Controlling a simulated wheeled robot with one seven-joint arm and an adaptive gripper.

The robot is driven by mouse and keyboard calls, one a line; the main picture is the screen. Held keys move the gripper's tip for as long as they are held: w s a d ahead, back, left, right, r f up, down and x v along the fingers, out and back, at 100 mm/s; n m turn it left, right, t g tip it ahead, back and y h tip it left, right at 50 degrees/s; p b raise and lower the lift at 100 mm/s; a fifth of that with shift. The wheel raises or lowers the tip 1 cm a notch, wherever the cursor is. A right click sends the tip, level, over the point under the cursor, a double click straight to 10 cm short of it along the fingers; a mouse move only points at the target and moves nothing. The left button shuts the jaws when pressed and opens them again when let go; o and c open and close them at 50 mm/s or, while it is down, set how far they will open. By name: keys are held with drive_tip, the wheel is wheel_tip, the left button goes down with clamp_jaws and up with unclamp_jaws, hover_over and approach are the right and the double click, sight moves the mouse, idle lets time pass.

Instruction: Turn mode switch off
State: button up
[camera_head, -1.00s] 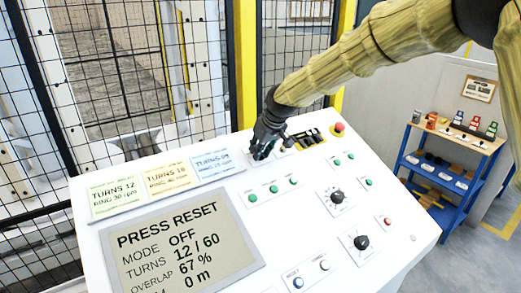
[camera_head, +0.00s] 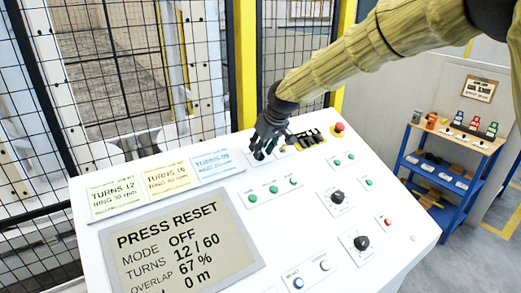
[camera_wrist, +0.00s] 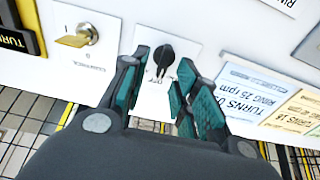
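The mode switch is a black rotary knob (camera_wrist: 165,55) on a white plate, with small lettering partly hidden by my fingers. In the wrist view it lies just beyond and between the fingertips of my gripper (camera_wrist: 161,72). The fingers, with teal pads, are apart and hold nothing; a gap shows on both sides of the knob. In the head view my gripper (camera_head: 265,146) hangs over the panel's back edge and hides much of the switch. The display (camera_head: 183,248) reads PRESS RESET, MODE OFF, TURNS 12 / 60, OVERLAP 67 %.
A key switch (camera_wrist: 88,34) sits beside the knob, and recipe cards (camera_wrist: 250,92) lie on its other side. A red emergency button (camera_head: 339,127), green buttons (camera_head: 273,189) and two more black knobs (camera_head: 338,196) are on the panel. A mesh fence (camera_head: 110,80) stands behind.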

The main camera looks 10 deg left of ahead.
drive_tip(key=v, duration=1)
drive_tip(key=shift+r, duration=0.3)
drive_tip(key=shift+s+d+f, duration=0.1)
drive_tip(key=shift+s+f, duration=0.05)
